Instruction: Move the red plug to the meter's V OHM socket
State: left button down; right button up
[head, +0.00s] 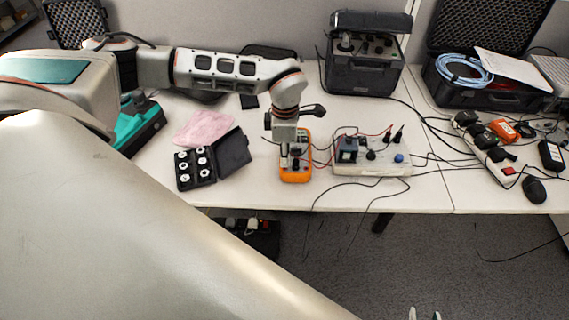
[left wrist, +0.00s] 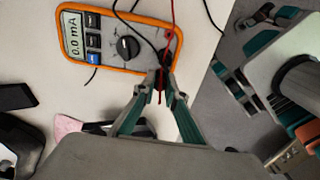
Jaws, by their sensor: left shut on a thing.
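The orange-edged meter (head: 304,172) lies on the table; its display reads 0.0 mA in the left wrist view (left wrist: 74,35). My left gripper (head: 290,150) points down over the meter. In the left wrist view its fingertips (left wrist: 160,86) are shut on the red plug (left wrist: 160,98), at the socket end of the meter. A red lead (left wrist: 173,22) and a black lead (left wrist: 150,42) run to that end. The fingers and leads hide most sockets, so I cannot tell whether the plug touches one. My right gripper (head: 425,314) shows only its separated fingertips at the bottom edge.
A white board with a dark block and knobs (head: 385,168) stands right of the meter, with loose black cables around it. An open black case of weights (head: 204,178) and a pink cloth (head: 200,130) lie left. The table's front edge is close.

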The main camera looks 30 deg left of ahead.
pick_arm(q)
jog(key=shift+r+p, duration=1.65)
jog(key=shift+r, duration=0.15)
